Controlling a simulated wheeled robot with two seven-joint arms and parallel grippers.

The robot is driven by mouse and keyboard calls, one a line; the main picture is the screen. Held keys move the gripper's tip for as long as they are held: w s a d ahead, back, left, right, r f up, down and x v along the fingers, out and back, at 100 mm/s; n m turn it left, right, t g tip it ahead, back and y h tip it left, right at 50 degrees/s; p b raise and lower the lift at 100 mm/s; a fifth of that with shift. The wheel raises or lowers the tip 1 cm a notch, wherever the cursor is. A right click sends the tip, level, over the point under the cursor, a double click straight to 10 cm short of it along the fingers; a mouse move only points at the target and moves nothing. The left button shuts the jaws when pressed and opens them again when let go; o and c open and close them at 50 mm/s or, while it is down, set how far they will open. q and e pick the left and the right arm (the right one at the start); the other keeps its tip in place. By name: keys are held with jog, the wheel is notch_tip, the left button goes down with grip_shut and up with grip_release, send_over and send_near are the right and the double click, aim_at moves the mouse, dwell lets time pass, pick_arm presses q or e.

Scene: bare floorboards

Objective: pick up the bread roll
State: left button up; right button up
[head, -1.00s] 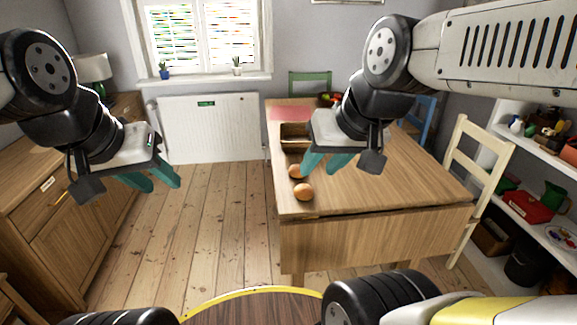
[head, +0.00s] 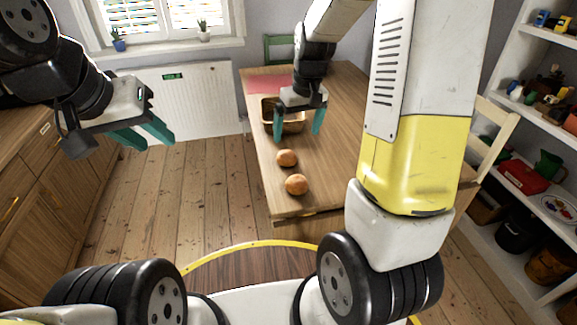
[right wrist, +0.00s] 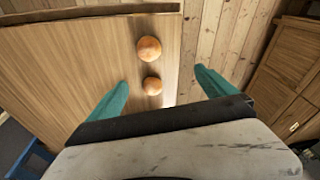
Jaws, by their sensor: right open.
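Two round brown rolls lie on the wooden table (head: 340,110) near its left edge. The farther roll (head: 287,158) is also in the right wrist view (right wrist: 152,86). The nearer roll (head: 296,184) also shows in the right wrist view (right wrist: 149,48). I cannot tell them apart by kind. My right gripper (head: 297,136) points down, open and empty, just beyond the farther roll in the head view. In the right wrist view its fingers (right wrist: 160,77) are apart, with the farther roll showing between them. My left gripper (head: 158,140) is open and empty over the floor, left of the table.
A brown basket (head: 268,108) stands on the table behind my right gripper. A pink mat (head: 262,84) lies at the far end. A cream chair (head: 492,125) stands at the table's right side, near white shelves (head: 545,210). Floorboards left of the table are clear.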

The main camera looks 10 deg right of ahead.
jog(key=n+g+h, duration=0.1)
jog(key=g, duration=0.1)
send_over(297, 178)
jog(key=f, duration=1.5)
jog(key=shift+w+a, duration=0.2)
jog(key=shift+w, duration=0.15)
jog(key=f, duration=0.8)
jog(key=shift+s+d+f, duration=0.1)
jog(key=shift+s+d, duration=0.05)
jog(key=shift+s, duration=0.2)
jog(key=c, duration=1.4)
